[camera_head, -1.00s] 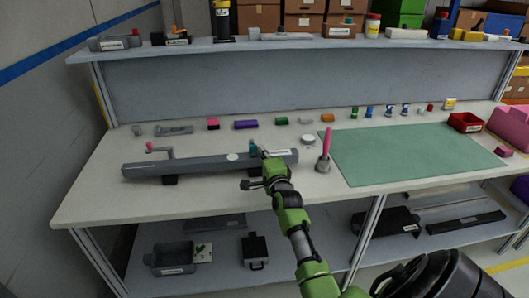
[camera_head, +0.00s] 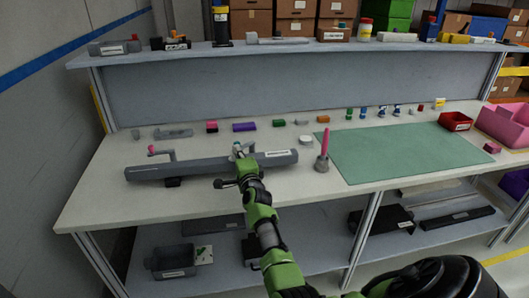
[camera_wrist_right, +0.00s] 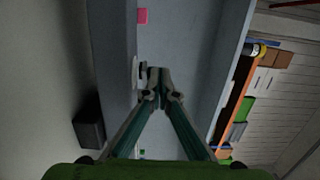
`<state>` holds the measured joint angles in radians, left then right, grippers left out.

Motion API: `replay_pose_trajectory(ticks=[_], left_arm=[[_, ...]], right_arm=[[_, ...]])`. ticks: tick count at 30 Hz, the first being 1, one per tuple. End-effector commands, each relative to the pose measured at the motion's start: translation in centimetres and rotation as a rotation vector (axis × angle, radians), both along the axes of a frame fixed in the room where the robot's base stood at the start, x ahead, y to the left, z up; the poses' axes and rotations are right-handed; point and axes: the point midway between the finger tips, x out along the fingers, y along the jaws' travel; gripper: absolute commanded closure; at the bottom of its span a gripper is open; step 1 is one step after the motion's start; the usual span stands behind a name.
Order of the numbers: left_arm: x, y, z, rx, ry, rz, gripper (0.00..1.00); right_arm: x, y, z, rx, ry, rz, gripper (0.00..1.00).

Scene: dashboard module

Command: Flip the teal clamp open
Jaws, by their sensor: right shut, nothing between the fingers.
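The long grey dashboard bar (camera_head: 200,167) lies across the left half of the bench. A small teal piece, the clamp (camera_head: 237,146), shows at the middle of the bar, right at my right gripper's tip. The gripper hides most of it, so its angle cannot be told. My right gripper (camera_head: 241,156) reaches in from the front, above the bar. In the wrist view its fingers (camera_wrist_right: 158,76) are together with nothing between them. They are close to a white round part (camera_wrist_right: 135,72) beside the grey bar. My left gripper is not in view.
A pink-handled tool stands upright in a grey holder (camera_head: 321,165) right of the bar. A pink-tipped lever (camera_head: 152,150) rises at the bar's left. Small coloured parts line the bench's back. A green mat (camera_head: 400,155) and red bin (camera_head: 455,121) are to the right.

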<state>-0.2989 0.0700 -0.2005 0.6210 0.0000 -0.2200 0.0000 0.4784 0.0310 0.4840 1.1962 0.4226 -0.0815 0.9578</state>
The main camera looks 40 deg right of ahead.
Motion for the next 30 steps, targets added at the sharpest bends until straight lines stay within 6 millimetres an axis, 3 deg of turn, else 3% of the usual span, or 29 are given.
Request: replay_pose_trajectory(ticks=[8, 12, 30], left_arm=[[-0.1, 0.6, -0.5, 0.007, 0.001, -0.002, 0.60], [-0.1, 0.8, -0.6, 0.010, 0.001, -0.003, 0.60], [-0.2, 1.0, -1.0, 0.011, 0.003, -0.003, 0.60]], right_arm=[[2.4, 0.6, 0.0, 0.001, 0.000, 0.001, 1.00], [3.4, 1.1, 0.1, 0.012, -0.005, -0.085, 1.00], [4.9, 0.6, 0.0, 0.000, 0.000, -0.136, 1.00]])
